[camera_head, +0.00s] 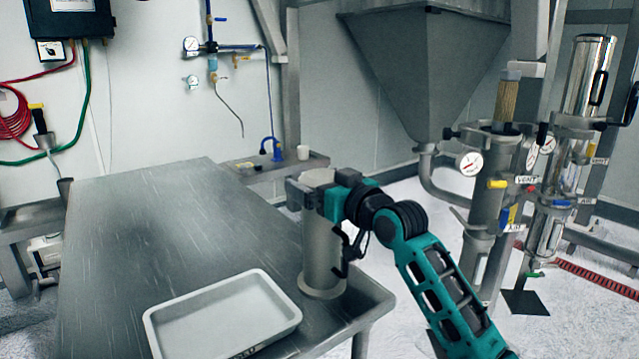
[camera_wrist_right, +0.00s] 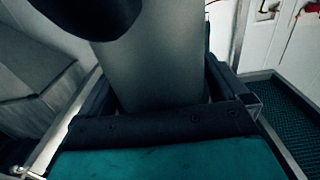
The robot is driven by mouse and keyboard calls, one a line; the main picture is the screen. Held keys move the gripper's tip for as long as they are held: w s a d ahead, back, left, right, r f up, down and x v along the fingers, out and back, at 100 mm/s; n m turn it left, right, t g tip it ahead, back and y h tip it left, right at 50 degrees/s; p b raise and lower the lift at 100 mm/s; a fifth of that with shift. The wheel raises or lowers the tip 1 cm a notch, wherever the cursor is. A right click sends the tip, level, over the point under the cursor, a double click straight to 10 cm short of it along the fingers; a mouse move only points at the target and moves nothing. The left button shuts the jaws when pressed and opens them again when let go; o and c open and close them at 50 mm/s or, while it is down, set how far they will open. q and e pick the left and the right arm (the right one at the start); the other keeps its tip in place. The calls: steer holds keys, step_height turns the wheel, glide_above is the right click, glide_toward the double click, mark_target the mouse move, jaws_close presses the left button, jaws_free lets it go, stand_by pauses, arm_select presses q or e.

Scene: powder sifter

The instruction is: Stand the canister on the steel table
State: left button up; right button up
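The canister (camera_head: 322,262) is a grey metal cylinder with a wider base ring and a dark side handle. It is upright at the right edge of the steel table (camera_head: 150,235), and its base appears to rest on the tabletop. My right gripper (camera_head: 318,183) is around the canister's upper part, its fingers on either side of it. In the right wrist view the canister (camera_wrist_right: 158,70) stands between the two fingers, which look closed against it. My left gripper is in neither view.
A pale empty tray (camera_head: 225,312) lies on the table's front part, left of the canister. The table's middle and back are clear. A hopper (camera_head: 425,65) and upright filter housings (camera_head: 487,205) with gauges stand to the right. A small shelf (camera_head: 275,168) is behind.

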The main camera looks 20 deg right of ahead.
steer(key=shift+r, duration=0.15)
steer(key=v, duration=1.2)
steer(key=s+a+f+g+h, duration=0.1)
steer(key=s+f+g, duration=0.1)
steer(key=s+f, duration=0.35)
steer(key=s+f+m+g+h, duration=0.1)
steer(key=s+f+g, duration=0.2)
steer(key=f, duration=0.6)
steer(key=s+a+f+g+h, duration=0.1)
steer(key=s+f+g+h, duration=0.1)
steer(key=s+f, duration=0.35)
steer(key=s+f+m+g+h, duration=0.1)
steer(key=s+f+g, duration=0.2)
steer(key=s+f, duration=0.35)
steer(key=s+f+g+h, duration=0.1)
steer(key=s+f+g, duration=0.3)
steer(key=s, duration=0.5)
steer(key=w+a+f+t+y+p, duration=0.1)
steer(key=w+a+f+t, duration=0.1)
steer(key=w+f+t, duration=0.5)
steer(key=shift+w+n+t+y+p, duration=0.3)
steer(key=shift+w+t+y+p, duration=0.05)
steer(key=shift+t+y+p, duration=0.05)
